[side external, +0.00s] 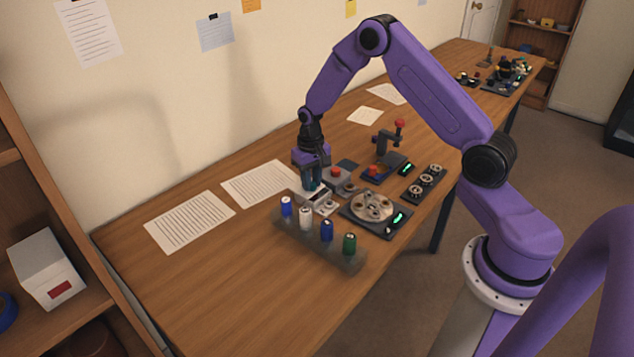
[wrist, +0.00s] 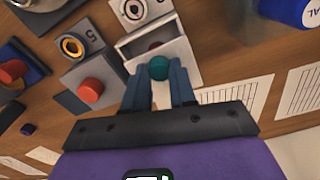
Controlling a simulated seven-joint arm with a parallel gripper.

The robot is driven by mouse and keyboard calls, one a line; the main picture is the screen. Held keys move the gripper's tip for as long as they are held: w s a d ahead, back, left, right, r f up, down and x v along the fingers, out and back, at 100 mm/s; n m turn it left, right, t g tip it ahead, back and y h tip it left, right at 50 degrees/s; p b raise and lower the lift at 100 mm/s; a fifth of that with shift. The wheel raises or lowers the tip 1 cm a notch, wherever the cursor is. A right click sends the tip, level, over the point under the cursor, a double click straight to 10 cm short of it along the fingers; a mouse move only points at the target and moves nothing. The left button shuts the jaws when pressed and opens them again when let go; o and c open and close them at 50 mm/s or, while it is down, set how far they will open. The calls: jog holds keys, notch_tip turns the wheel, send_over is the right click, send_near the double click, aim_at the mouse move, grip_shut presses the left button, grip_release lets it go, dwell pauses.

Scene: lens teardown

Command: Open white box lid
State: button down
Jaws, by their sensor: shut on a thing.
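A small white box (wrist: 180,50) is in the upper middle of the wrist view. A gap in it shows a dark inside with a dull red thing (wrist: 154,45) partly visible. A round teal knob (wrist: 159,67) is at the box's near edge. My gripper (wrist: 159,76) is shut on the teal knob, one blue-grey finger on each side. In the side view my gripper (side external: 312,186) points down at the white box (side external: 318,197) on the table. There it hides much of the box and its knob.
Paper sheets (side external: 190,221) lie on the table to the left. Another white box (side external: 45,262) sits on the shelf.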

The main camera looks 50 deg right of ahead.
aim_at(301, 183)
jog(key=shift+w, duration=1.9)
jog(key=c, duration=0.9)
grip_release()
jog(key=shift+r, duration=0.15)
notch_tip(301, 183, up, 17)
jog(key=shift+r, duration=0.1)
